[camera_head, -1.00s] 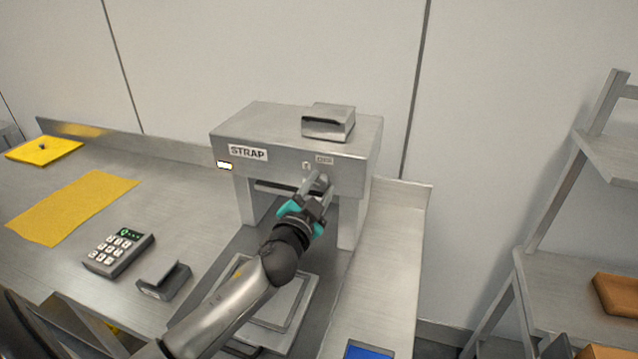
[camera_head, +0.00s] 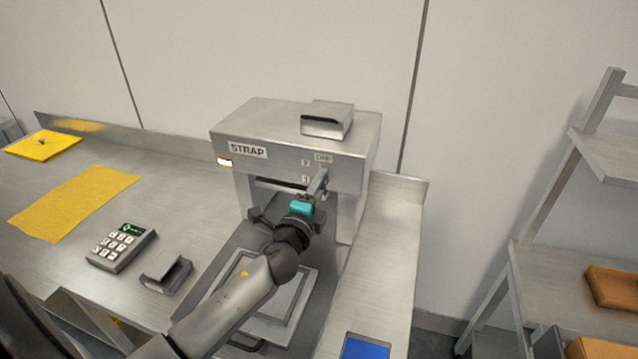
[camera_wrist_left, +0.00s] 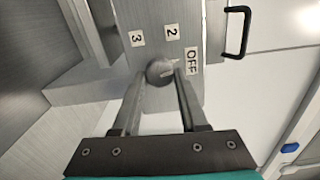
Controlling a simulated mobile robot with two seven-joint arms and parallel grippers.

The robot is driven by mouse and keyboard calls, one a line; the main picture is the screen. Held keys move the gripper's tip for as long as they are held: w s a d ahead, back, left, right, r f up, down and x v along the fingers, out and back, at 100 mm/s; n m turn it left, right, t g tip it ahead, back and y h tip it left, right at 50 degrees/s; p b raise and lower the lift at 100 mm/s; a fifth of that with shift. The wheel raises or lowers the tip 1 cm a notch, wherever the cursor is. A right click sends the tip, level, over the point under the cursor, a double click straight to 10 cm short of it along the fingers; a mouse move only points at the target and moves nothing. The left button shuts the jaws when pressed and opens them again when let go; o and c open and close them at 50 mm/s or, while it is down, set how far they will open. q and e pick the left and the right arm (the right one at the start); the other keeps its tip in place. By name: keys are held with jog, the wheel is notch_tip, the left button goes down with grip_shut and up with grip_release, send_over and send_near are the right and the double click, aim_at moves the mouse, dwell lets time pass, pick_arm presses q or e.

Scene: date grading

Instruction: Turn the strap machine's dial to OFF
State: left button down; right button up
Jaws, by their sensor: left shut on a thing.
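The strap machine (camera_head: 228,135) stands on the bench, a grey metal box on legs with a STRAP label. Its dial (camera_wrist_left: 160,72) is a small round grey knob in the left wrist view, with plates 3, 2 and OFF around it. My left gripper (camera_wrist_left: 162,78) is shut on the dial, one finger on each side. In the head view the left gripper (camera_head: 318,184) reaches the machine's front and hides the dial. A pale mark shows on the knob, but I cannot tell exactly which plate it points to. My right gripper is not in view.
A small metal box (camera_head: 327,121) sits on the machine, and a lit indicator (camera_head: 225,162) is on its front. A keypad device (camera_head: 122,247), a small grey block (camera_head: 165,272) and a yellow cloth (camera_head: 75,205) lie left. A blue item (camera_head: 366,348) lies at front right.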

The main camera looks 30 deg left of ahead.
pick_arm(q)
jog(key=shift+m, duration=1.5)
jog(key=shift+c, duration=2.2)
grip_release()
jog(key=shift+f, duration=0.1)
jog(key=b+v, duration=0.2)
jog(key=v, duration=1.3)
jog(key=shift+s+d, duration=0.1)
jog(key=shift+d, duration=0.05)
